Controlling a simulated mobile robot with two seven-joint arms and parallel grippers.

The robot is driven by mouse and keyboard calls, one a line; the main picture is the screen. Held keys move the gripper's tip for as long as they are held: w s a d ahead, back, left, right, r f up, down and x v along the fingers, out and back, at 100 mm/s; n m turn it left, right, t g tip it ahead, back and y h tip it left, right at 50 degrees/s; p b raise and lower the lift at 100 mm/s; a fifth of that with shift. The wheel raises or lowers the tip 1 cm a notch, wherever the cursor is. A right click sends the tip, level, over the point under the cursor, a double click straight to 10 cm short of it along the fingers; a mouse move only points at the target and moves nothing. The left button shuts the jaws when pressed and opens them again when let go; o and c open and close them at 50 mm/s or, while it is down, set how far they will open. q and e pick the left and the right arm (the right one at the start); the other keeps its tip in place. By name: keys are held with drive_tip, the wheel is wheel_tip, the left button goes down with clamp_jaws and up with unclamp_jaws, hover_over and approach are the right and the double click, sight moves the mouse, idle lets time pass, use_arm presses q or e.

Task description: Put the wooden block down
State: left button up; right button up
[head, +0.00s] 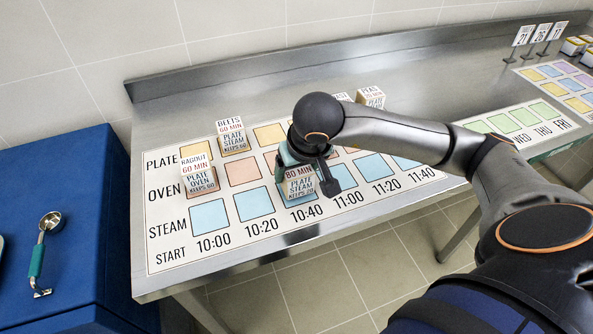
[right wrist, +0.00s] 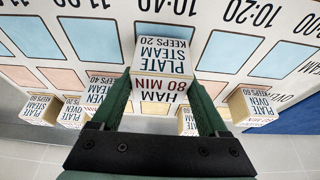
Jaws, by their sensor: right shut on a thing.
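The wooden block (head: 299,190), marked HAM 80 MIN, PLATE STEAM, KEEPS 20, is a pale cube with printed faces. My right gripper (head: 300,163) is shut on it from above. In the right wrist view the block (right wrist: 163,55) sits between the two green fingers of the gripper (right wrist: 160,82). The block is over the blue STEAM cell in the 10:40 column of the printed chart (head: 160,255). It looks upright and low over the cell; I cannot tell whether its base touches. My left gripper is not in view.
A RAGOUT block (head: 198,178) and a BEETS block (head: 231,138) stand left on the chart. More blocks (head: 371,97) stand behind my right arm. A blue cabinet (head: 70,180) with a ladle (head: 42,250) is at left. The steel counter's front edge (head: 235,262) is close.

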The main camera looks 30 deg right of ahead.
drive_tip(key=shift+f, duration=0.35)
drive_tip(key=shift+f, duration=0.1)
drive_tip(key=o, duration=1)
drive_tip(key=shift+f+b, duration=0.15)
drive_tip(key=shift+b, duration=0.15)
drive_tip(key=o, duration=0.4)
